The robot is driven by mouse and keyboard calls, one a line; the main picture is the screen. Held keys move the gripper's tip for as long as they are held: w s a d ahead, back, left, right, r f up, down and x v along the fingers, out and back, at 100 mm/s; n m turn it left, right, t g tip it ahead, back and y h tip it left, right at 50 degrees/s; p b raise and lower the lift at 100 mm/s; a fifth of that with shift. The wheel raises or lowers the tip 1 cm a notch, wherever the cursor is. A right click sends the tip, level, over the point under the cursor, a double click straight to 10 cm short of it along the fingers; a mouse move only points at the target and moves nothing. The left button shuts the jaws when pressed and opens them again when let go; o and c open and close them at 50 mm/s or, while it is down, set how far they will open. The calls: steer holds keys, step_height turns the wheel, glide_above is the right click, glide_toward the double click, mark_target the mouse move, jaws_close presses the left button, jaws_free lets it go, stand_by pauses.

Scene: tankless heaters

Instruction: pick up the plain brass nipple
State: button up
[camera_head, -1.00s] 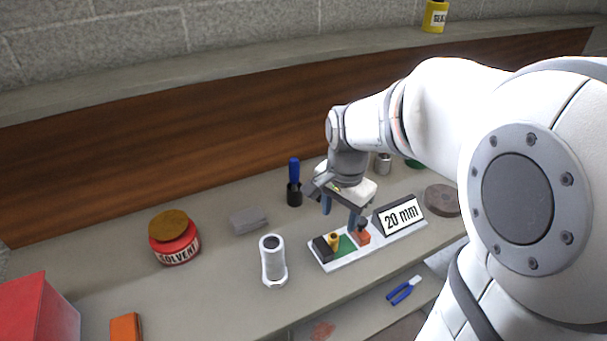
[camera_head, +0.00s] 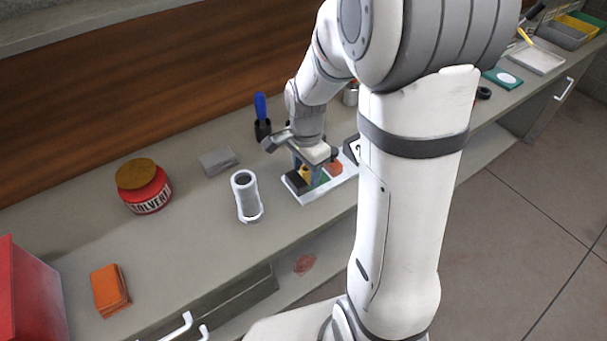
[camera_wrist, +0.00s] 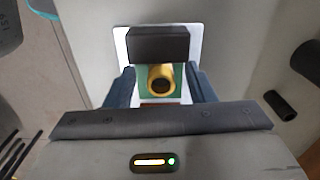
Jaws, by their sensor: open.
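The plain brass nipple (camera_wrist: 161,80) stands on the green patch of a small white tray (camera_wrist: 196,35), its round open end facing the wrist camera. In the head view the nipple (camera_head: 304,172) is a small yellow piece, partly hidden by my gripper. My gripper (camera_head: 307,176) is open and low over the tray. In the wrist view its blue fingers (camera_wrist: 162,88) stand at the left and right of the nipple, with a small gap on each side. A black block (camera_wrist: 158,43) is right beside the nipple on the tray.
An orange-red piece (camera_head: 333,168) sits on the tray's other side. A blue-handled tool in a black holder (camera_head: 262,118), a grey block (camera_head: 218,161) and a red solvent jar (camera_head: 144,187) are farther off.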

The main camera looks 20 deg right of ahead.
jaws_close()
stand_by(0.5)
steer(key=shift+r, duration=0.15)
